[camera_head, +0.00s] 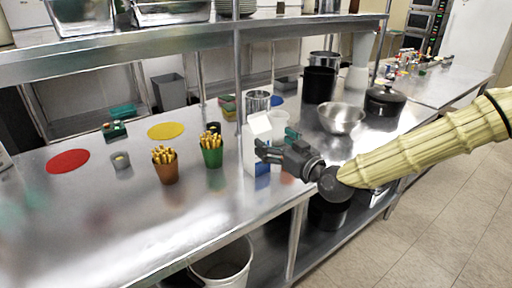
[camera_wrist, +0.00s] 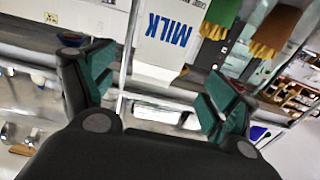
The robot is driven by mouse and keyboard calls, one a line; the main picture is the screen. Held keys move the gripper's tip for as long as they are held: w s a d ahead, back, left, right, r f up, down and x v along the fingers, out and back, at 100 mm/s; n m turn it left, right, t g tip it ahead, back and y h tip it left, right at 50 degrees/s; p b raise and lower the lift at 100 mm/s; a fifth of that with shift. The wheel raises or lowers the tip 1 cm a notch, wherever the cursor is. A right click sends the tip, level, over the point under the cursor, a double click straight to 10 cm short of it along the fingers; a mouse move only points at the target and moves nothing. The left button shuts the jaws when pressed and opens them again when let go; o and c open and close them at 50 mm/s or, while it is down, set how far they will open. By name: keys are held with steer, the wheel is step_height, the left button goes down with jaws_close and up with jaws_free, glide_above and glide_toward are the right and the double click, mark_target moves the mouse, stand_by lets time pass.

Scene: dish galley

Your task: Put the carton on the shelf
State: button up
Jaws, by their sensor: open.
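A white milk carton (camera_head: 257,130) with blue at its base stands upright on the steel counter near the middle. In the wrist view the carton (camera_wrist: 168,40) shows blue "MILK" lettering upside down, ahead of my fingers. My gripper (camera_head: 277,144) is open beside the carton, to its right, and overlaps its edge in the head view. In the wrist view my gripper's (camera_wrist: 158,88) green-padded fingers are spread apart with a gap between them. I cannot tell if either finger touches the carton. A raised steel shelf (camera_head: 150,55) runs above the counter.
An orange cup (camera_head: 166,170) and a green cup (camera_head: 212,154) of fries stand left of the carton. A steel bowl (camera_head: 341,118) and black pot (camera_head: 385,103) stand to its right. A shelf post (camera_head: 238,75) rises behind. The counter's front left is clear.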

mark_target(264, 134)
steer(key=x, duration=0.3)
steer(key=shift+w+f, duration=0.15)
steer(key=shift+w, duration=0.15)
steer(key=shift+w+a+p, duration=0.35)
steer(key=shift+w+p, duration=0.05)
steer(key=shift+p+x, duration=0.5)
steer(key=shift+x, duration=1.7)
jaws_close()
